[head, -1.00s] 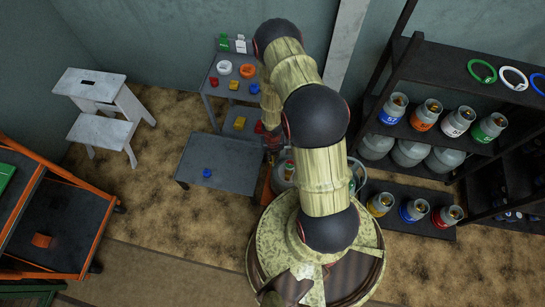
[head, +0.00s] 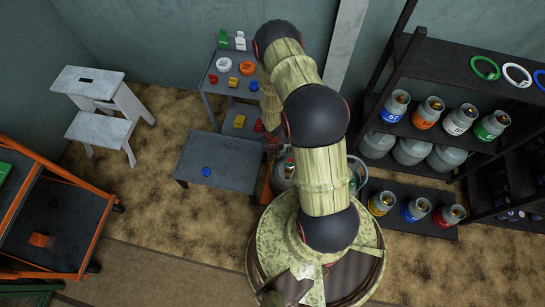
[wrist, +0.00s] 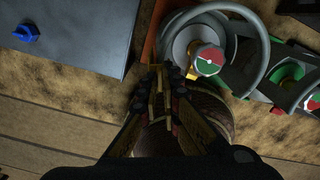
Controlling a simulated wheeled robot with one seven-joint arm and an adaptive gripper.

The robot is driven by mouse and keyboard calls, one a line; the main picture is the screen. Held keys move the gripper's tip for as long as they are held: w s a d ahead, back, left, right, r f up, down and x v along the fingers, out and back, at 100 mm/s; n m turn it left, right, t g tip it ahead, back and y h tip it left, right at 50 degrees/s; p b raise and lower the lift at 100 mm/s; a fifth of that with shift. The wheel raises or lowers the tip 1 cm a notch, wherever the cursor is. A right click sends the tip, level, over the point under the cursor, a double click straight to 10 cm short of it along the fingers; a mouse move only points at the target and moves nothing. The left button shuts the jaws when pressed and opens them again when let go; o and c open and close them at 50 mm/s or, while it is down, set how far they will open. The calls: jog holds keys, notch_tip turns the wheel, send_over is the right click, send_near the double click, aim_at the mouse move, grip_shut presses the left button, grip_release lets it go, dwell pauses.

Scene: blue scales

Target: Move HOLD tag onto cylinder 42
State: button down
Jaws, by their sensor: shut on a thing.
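My gripper (wrist: 164,82) shows in the wrist view, its fingers close together around a thin yellowish piece (wrist: 158,92). The piece is mostly hidden by the fingers, so I cannot tell whether it is the HOLD tag. A grey cylinder top (wrist: 186,42) with a curved handle lies just beyond the fingertips, apart from them. A red, green and white disc (wrist: 208,60) is beside it. I cannot read 42 on any cylinder.
A low grey table (head: 222,168) with a blue knob-like piece (head: 206,171) stands left of my arm. A dark shelf (head: 425,140) with several collared cylinders stands at right, with more on a low platform (head: 435,235). A step stool (head: 85,130) and orange-framed cart (head: 75,270) are at left.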

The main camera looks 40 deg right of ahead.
jog(key=shift+f+b, duration=0.7)
jog(key=shift+f, duration=0.25)
jog(key=c, duration=2)
grip_release()
jog(key=shift+o, duration=0.2)
jog(key=shift+r, duration=0.15)
jog(key=shift+r+p, duration=3.4)
jog(key=shift+r, duration=0.25)
